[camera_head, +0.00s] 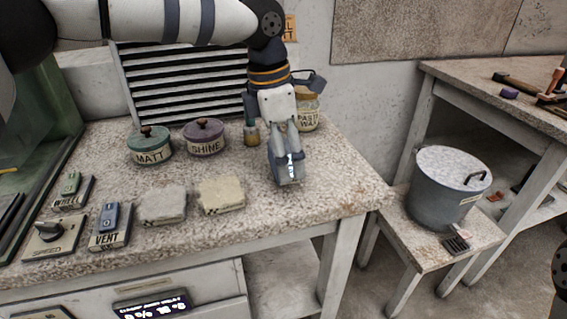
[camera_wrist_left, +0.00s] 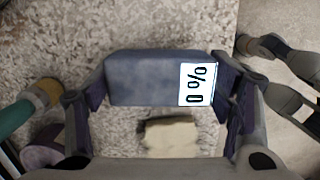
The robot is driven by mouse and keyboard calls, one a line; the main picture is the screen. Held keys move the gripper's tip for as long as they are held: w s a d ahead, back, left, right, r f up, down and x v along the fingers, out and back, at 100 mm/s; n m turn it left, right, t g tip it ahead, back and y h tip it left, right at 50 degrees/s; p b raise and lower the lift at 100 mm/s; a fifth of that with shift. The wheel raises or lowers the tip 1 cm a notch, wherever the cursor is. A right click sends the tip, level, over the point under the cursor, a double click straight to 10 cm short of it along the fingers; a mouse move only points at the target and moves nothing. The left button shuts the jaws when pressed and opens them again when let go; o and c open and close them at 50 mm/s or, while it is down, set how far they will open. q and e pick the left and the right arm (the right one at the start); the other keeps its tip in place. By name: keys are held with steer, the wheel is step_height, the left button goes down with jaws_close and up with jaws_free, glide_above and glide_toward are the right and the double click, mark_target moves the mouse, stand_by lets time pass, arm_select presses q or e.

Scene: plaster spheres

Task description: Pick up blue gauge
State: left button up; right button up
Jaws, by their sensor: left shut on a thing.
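The blue gauge (camera_head: 289,170) is a small blue-grey block with a white and black display face. My left gripper (camera_head: 283,150) reaches down from above and is shut on it. In the left wrist view the gauge (camera_wrist_left: 140,80) lies between the two fingers of my left gripper (camera_wrist_left: 162,92), its "% 0" display near the right finger. It is over the right part of the speckled bench top (camera_head: 325,180); I cannot tell whether its underside touches the bench.
Two pale blocks (camera_head: 221,194) (camera_head: 162,205) lie left of the gauge. A MATT pot (camera_head: 150,150), a SHINE pot (camera_head: 204,140) and a PASTE WAX jar (camera_head: 308,119) stand behind. Switches (camera_head: 110,228) sit at left. A lidded metal bucket (camera_head: 445,205) stands on a low stool.

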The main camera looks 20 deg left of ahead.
arm_select(q)
steer(key=s+a+r+p, duration=0.1)
steer(key=s+a+r, duration=0.1)
steer(key=s+r, duration=0.3)
steer(key=s+a+r+p, duration=0.2)
steer(key=s+r, duration=0.3)
steer(key=s, duration=0.3)
steer(key=shift+s+a+r, duration=0.15)
steer(key=shift+a+r, duration=0.1)
steer(key=shift+a, duration=0.05)
arm_select(e)
steer(key=shift+t, duration=0.9)
steer(key=w+r, duration=0.4)
steer(key=shift+w, duration=0.1)
